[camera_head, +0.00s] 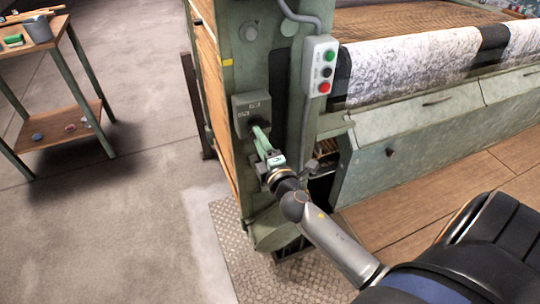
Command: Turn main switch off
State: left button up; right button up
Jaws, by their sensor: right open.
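The main switch is a grey-green box (250,104) on the front of the machine's green upright, with a small label on its face. Its dark knob (255,123) is at the lower part of the box, partly hidden behind my gripper. My right gripper (259,131) reaches up from the lower right, with its fingers at the knob. It is open; I cannot tell whether the fingers touch the knob or which way the knob points. My left gripper is not in view.
A push-button box (319,66) with green, black and red buttons hangs right of the switch. A conduit (299,15) runs above it. A white-speckled roll (410,65) lies along the machine. A small cart (60,90) stands at left, with open floor between.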

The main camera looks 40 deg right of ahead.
pick_arm(q)
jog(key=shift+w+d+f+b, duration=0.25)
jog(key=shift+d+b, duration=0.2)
jog(key=shift+b, duration=0.25)
pick_arm(e)
jog(key=v, duration=0.9)
jog(key=shift+s, duration=0.25)
jog(key=shift+a, duration=0.15)
pick_arm(q)
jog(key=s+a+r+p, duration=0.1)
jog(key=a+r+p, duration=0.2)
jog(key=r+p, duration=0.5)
jog(key=p, duration=0.3)
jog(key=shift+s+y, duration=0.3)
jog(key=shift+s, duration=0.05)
pick_arm(e)
jog(key=s+a+f+m+g+y, duration=0.6)
jog(key=s+a+f+m+g, duration=0.2)
jog(key=s+a+f+m, duration=0.4)
jog(key=shift+s+a+f+m+g, duration=0.35)
jog(key=shift+s+m, duration=0.35)
jog(key=shift+s, duration=0.45)
